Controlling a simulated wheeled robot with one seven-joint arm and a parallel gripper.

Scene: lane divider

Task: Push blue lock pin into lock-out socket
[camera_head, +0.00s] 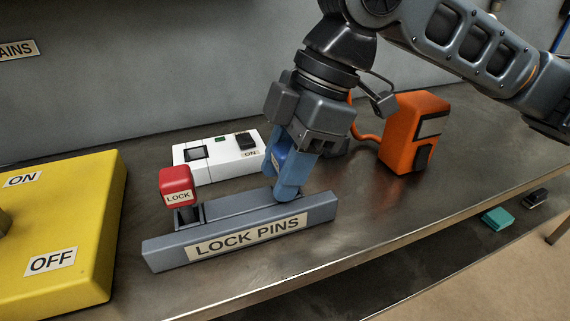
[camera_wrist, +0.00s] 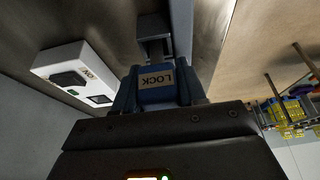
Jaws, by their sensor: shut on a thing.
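The blue lock pin (camera_wrist: 157,82), with a LOCK label, is between the fingers of my gripper (camera_wrist: 155,92). In the head view my gripper (camera_head: 291,178) points down over the right part of the grey LOCK PINS rack (camera_head: 163,252), shut on the pin, whose head is mostly hidden by the fingers. I cannot tell whether the pin's lower end is still in the rack. A red lock pin (camera_head: 176,184) stands upright in the left slot of the rack. No part is clearly visible as the lock-out socket.
A yellow box (camera_head: 75,215) with ON and OFF labels stands at left. A white device (camera_head: 219,156) marked ON lies behind the rack. An orange device (camera_head: 413,135) stands at right. Bare bench lies right of the rack, up to the front edge.

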